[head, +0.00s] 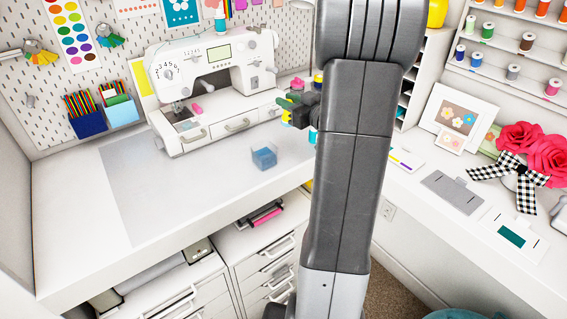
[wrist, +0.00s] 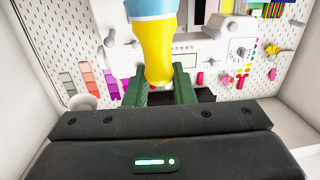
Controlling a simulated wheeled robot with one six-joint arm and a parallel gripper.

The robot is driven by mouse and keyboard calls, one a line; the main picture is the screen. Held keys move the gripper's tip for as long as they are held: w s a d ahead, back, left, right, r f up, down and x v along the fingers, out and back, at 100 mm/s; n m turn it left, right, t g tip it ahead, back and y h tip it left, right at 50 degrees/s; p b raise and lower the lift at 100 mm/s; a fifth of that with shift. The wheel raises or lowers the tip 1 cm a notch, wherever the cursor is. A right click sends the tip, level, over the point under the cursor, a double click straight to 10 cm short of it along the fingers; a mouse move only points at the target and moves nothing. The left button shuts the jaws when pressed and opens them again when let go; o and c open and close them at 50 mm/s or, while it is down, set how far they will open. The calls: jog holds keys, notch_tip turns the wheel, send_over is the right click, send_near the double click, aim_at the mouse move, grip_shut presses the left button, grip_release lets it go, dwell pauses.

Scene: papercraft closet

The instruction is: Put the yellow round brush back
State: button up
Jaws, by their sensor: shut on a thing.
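My gripper (wrist: 160,84) has green fingers and is shut on a yellow rounded thing, which I take to be the yellow round brush (wrist: 156,52). A light blue part (wrist: 150,8) joins it at the top edge of the wrist view. Its far end is cut off there, and no bristles can be made out. In the head view my gripper (head: 291,104) is just right of the sewing machine, above the desk, with my arm covering much of it. A small yellow patch (head: 286,118) shows below the fingers, but I cannot tell whether it is the brush.
The white sewing machine (head: 215,75) stands left of my gripper. A translucent blue box (head: 264,156) sits on the desk (head: 205,190). Blue pencil holders (head: 88,124) hang on the pegboard. Thread shelves (head: 500,45) and framed pictures (head: 458,118) stand right. The front left desk is clear.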

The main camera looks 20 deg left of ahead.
jog(key=shift+w+d+m+t+h, duration=0.15)
jog(key=shift+d+m+t+h, duration=0.15)
jog(key=shift+d+m, duration=0.1)
jog(key=shift+d+f, duration=0.15)
jog(key=shift+f, duration=0.15)
jog(key=shift+m, duration=0.3)
jog(key=f, duration=0.4)
jog(key=shift+w, duration=0.2)
jog(key=shift+s+f, duration=0.1)
jog(key=shift+f, duration=2.55)
jog(key=shift+f, duration=0.15)
jog(key=o, duration=0.9)
jog(key=shift+o, duration=0.2)
